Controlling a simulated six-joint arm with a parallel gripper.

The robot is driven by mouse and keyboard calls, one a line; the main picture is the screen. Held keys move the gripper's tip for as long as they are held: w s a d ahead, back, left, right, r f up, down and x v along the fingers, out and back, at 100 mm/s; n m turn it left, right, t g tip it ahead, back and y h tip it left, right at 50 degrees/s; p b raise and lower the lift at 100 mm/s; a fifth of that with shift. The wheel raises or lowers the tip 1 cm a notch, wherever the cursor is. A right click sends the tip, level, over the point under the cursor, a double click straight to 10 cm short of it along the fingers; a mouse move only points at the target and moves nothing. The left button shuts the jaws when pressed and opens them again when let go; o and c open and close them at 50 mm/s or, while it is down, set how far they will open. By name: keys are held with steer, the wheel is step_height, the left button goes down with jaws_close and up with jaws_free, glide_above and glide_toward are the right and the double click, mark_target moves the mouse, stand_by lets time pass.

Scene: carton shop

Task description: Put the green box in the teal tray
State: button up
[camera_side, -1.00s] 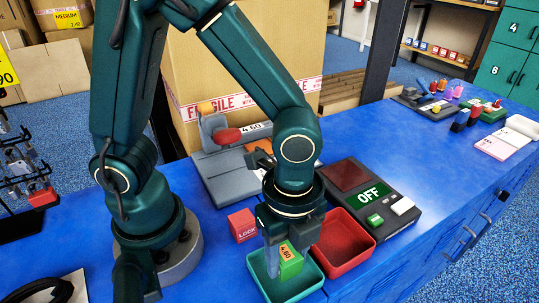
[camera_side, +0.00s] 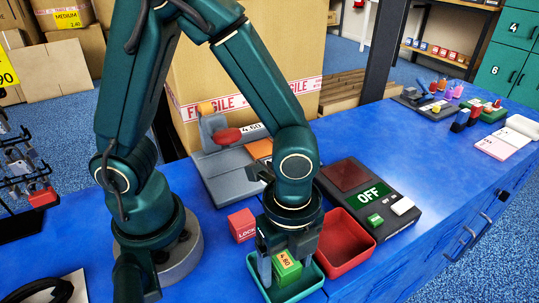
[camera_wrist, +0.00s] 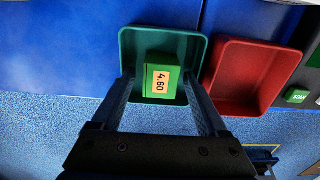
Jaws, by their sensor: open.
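The box's underside is hidden.
A red tray (camera_side: 345,250) stands right beside the teal tray. A red box marked LOCK (camera_side: 242,225) lies to the left. A dark device with an OFF display (camera_side: 369,194) stands behind the red tray. A large carton (camera_side: 240,80) stands behind.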

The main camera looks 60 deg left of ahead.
mark_target(288, 263)
step_height(288, 263, up, 11)
steer(key=a+r+n+t, duration=0.1)
steer(key=a+n+t, duration=0.1)
steer(key=a+n, duration=0.3)
steer(key=s+a+r+n+t, duration=0.1)
steer(key=a+n, duration=0.4)
steer(key=n, duration=0.8)
steer(key=shift+a+r+t, duration=0.4)
steer(key=shift+r+t, duration=0.3)
steer(key=shift+t, duration=0.6)
